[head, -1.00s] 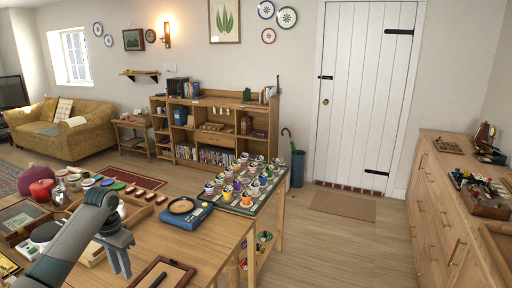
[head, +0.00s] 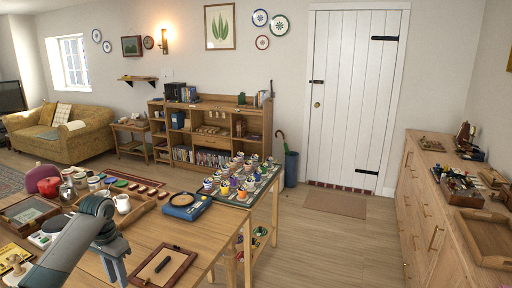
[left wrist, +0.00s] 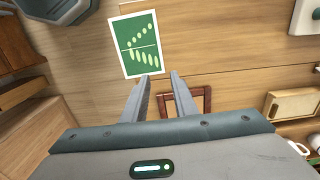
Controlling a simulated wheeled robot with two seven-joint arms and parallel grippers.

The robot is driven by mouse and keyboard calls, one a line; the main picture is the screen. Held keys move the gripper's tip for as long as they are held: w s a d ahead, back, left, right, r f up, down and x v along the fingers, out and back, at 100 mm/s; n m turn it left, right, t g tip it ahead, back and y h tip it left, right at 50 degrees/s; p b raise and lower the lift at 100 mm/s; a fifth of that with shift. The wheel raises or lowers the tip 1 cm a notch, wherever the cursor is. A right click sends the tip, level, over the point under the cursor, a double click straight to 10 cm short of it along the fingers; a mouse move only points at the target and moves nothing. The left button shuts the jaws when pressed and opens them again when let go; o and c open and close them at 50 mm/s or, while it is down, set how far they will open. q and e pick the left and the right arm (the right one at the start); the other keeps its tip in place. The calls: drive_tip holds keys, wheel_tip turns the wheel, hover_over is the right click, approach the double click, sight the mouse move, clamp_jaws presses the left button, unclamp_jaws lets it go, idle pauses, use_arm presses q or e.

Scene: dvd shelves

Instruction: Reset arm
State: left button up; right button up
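My left gripper (head: 115,272) hangs over the near table (head: 203,240) at the lower left of the head view, pointing down. In the left wrist view, its two fingers (left wrist: 160,82) stand apart with nothing between them. A green and white card (left wrist: 136,45) lies beyond the fingertips in that view. A wood-framed tray (head: 163,267) with a dark stick-like item lies right of the gripper in the head view. My right gripper does not show.
The table also holds a blue scale-like device (head: 187,206), a white mug (head: 122,203) and a red pot (head: 49,187). Several patterned cups stand on a stand (head: 262,185) behind. A long sideboard (head: 428,215) is at right.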

use_arm(q)
drive_tip(key=s+d+f+m+t, duration=0.1)
drive_tip(key=s+d+f, duration=1.6)
drive_tip(key=s+f, duration=0.2)
drive_tip(key=s+d+r+n+t, duration=0.1)
drive_tip(key=s+n, duration=0.1)
drive_tip(key=s, duration=1)
drive_tip(key=s+d+r+n+t, duration=0.1)
drive_tip(key=s+r+t, duration=0.1)
drive_tip(key=s, duration=1)
wheel_tip(320, 180, down, 31)
drive_tip(key=s+g+b, duration=0.1)
drive_tip(key=g, duration=0.1)
drive_tip(key=s+a+f+g+b, duration=0.1)
drive_tip(key=s+a+f, duration=0.2)
drive_tip(key=s+f, duration=1.4)
drive_tip(key=shift+s+a+f, duration=0.15)
drive_tip(key=shift+s+f, duration=0.05)
drive_tip(key=shift+s, duration=0.2)
drive_tip(key=shift+s, duration=0.15)
